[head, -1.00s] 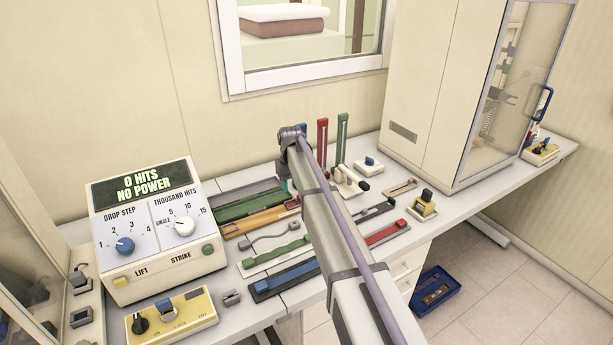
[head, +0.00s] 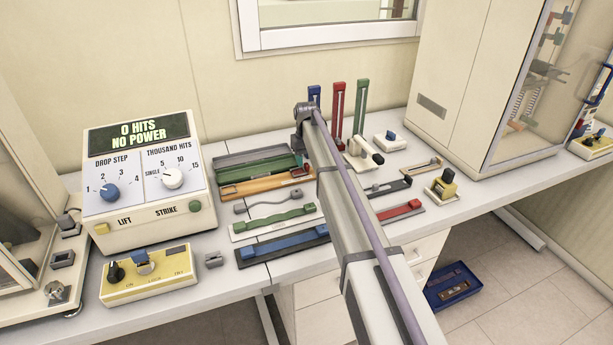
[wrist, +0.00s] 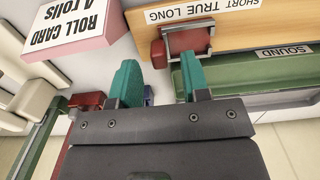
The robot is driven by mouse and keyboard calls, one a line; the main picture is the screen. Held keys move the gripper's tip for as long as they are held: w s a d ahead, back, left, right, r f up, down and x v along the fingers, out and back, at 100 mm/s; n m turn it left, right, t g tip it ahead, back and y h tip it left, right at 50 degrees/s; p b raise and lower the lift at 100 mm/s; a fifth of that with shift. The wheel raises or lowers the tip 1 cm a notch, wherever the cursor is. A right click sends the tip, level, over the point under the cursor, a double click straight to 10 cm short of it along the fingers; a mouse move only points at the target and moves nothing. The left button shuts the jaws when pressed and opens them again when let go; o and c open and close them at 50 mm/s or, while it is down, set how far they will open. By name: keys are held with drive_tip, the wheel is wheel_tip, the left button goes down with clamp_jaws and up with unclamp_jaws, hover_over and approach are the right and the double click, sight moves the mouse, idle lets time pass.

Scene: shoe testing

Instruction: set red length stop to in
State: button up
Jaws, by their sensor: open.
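In the wrist view, a red bracket-like piece (wrist: 189,40) with a small red block (wrist: 158,54) beside it sits at the edge of an orange board (wrist: 235,22) marked SHORT TRUE LONG. It looks like the red length stop, though no "in" mark is readable. The orange board also lies on the bench in the head view (head: 258,186), its right end near my arm. My gripper (wrist: 157,78) is open, with teal fingers apart and nothing between them. The right finger is close to the red bracket; whether they touch is unclear.
A green rail (wrist: 285,82) marked SOUND runs beside the orange board. A pink block (wrist: 66,22) marked ROLL CARD is at upper left. Red (head: 338,112) and green (head: 361,106) uprights stand behind my arm. A control box (head: 150,180) stands left.

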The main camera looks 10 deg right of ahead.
drive_tip(key=shift+f, duration=0.9)
drive_tip(key=shift+r, duration=0.1)
clamp_jaws()
